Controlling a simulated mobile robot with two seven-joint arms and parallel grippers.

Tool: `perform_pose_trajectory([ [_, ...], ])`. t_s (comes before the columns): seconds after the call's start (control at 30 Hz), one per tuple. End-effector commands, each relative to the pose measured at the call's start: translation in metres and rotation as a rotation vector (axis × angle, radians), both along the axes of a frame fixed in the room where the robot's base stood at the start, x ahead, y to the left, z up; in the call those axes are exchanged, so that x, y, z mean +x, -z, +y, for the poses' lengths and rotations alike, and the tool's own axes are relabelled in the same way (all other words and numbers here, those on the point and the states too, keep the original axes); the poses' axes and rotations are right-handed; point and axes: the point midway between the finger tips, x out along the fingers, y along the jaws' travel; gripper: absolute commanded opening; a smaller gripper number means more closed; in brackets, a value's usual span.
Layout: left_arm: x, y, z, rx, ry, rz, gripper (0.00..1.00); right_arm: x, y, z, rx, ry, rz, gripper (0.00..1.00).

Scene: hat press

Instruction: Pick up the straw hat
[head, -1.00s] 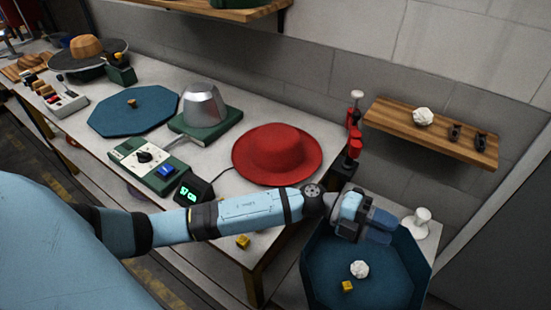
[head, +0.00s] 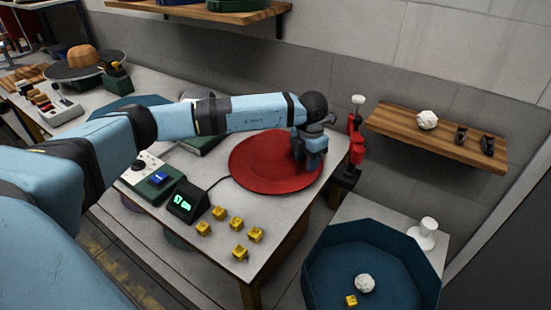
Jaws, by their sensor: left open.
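My left gripper (head: 309,165) is over the right part of this hat, fingers pointing down. I cannot tell whether the fingers touch the hat. A tan, crown-shaped piece (head: 82,53) sits on a dark wide disc (head: 70,72) at the far left end of the table. I cannot tell whether either one is straw. My right gripper is not in view.
Several yellow cubes (head: 239,252) lie near the table's front edge, beside a small lit display (head: 187,203). A red-and-black stand (head: 352,160) is close to my gripper.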

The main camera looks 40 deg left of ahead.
Motion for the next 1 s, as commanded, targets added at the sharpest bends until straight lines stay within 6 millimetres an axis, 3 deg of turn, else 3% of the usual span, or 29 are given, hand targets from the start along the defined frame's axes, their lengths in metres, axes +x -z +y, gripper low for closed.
perform_pose_trajectory([
  [0.13, 0.0, 0.027, -0.001, 0.0, 0.0, 0.002, 0.41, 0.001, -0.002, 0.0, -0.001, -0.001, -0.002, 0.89],
  [0.47, 0.0, 0.05, -0.001, -0.003, 0.0, 0.001, 0.41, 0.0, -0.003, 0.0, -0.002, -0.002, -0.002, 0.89],
  [0.73, 0.0, 0.088, -0.001, -0.003, 0.0, 0.002, 0.41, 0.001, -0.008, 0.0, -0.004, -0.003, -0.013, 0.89],
  [0.97, 0.001, 0.093, -0.001, -0.003, 0.001, 0.0, 0.41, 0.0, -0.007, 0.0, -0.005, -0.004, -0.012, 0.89],
  [1.0, 0.001, 0.092, -0.001, -0.003, 0.0, 0.0, 0.37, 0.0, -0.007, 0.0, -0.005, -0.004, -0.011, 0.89],
])
